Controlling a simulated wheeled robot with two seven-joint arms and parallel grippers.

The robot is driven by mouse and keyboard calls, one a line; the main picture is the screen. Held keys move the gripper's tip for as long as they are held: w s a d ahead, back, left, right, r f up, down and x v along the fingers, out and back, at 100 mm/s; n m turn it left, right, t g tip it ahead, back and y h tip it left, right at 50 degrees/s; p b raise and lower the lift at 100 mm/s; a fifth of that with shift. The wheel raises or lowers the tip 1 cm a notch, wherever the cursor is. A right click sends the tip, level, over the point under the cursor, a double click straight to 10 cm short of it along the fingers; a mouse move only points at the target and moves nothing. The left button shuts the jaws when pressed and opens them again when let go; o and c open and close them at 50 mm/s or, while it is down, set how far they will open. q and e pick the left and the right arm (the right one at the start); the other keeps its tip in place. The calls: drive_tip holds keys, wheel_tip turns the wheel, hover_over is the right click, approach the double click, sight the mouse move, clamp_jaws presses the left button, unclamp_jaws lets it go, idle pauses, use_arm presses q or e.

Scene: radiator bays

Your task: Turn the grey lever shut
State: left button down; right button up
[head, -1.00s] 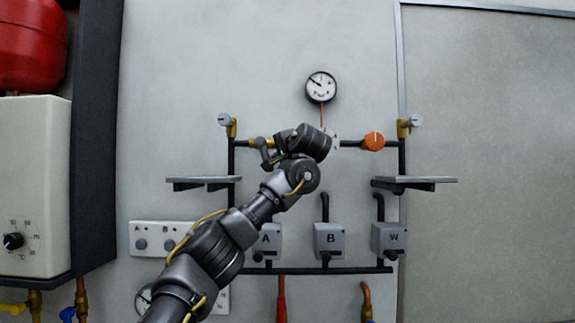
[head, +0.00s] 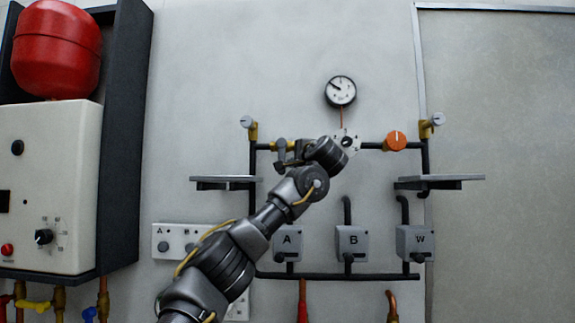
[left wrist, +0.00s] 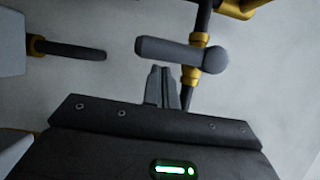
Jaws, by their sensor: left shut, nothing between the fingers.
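The grey lever (head: 281,150) sits on the left brass valve (head: 268,146) of the upper pipe, its handle hanging down across the line of the pipe. In the left wrist view the lever (left wrist: 172,52) shows its round hub at right and its bar reaching left. My left gripper (head: 293,161) is just right of the lever, partly hidden behind my own wrist in the head view. In the left wrist view its fingers (left wrist: 162,84) are shut and empty, beside the bar with what looks like a small gap; contact cannot be told for certain. My right gripper is not in view.
An orange knob (head: 395,141) is on the pipe at right, with a gauge (head: 341,91) above. Grey shelves (head: 440,182) stick out on both sides. Boxes A, B (head: 352,243) and W stand below. A boiler (head: 50,180) is at far left.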

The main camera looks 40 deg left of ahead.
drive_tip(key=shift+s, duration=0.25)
use_arm(q)
drive_tip(key=shift+d, duration=0.1)
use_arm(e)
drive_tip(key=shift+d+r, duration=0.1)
